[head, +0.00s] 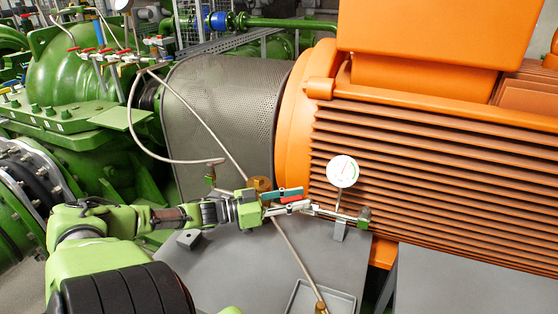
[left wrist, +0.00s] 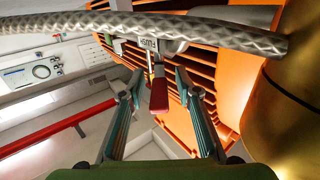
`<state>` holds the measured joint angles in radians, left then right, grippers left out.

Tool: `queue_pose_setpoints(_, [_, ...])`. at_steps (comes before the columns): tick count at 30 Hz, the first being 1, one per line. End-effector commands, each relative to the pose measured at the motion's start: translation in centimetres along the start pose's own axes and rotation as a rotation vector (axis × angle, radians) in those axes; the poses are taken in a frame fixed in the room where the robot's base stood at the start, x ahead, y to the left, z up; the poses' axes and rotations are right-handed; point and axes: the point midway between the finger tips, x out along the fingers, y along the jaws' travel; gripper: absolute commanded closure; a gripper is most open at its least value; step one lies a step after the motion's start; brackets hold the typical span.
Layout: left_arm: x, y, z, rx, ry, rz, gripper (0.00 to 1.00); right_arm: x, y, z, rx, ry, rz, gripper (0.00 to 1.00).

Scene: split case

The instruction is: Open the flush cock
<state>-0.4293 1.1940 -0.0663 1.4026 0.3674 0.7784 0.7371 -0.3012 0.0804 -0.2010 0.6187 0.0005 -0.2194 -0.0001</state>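The flush cock's red lever handle (left wrist: 159,95) points toward me in the left wrist view, below a small white tag (left wrist: 160,46) that seems to read FLUSH upside down. In the head view the red handle (head: 292,199) shows small between the fingers of my left gripper (head: 303,200). In the left wrist view the two fingers of the left gripper (left wrist: 159,82) stand apart, one on each side of the handle, with visible gaps. The cock's body is mostly hidden behind the tag and hose. My right gripper is not in view.
A braided hose (left wrist: 150,24) crosses close in front, and a brass fitting (left wrist: 285,110) stands close at the right of the wrist view. A round gauge (head: 342,171) stands right of the gripper. The orange motor (head: 430,170) is behind; a grey tray (head: 345,303) lies below.

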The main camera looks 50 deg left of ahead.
Motion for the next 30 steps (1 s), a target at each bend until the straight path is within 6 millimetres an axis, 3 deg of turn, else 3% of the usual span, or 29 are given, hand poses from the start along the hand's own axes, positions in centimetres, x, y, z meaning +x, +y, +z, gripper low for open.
queue_pose_setpoints(24, [-10.3,0.0,0.2,-0.001,-0.003,-0.001,0.69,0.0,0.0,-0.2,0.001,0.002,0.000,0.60])
queue_pose_setpoints(30, [-11.5,0.0,0.1,0.000,-0.001,0.000,0.69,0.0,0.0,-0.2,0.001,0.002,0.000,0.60])
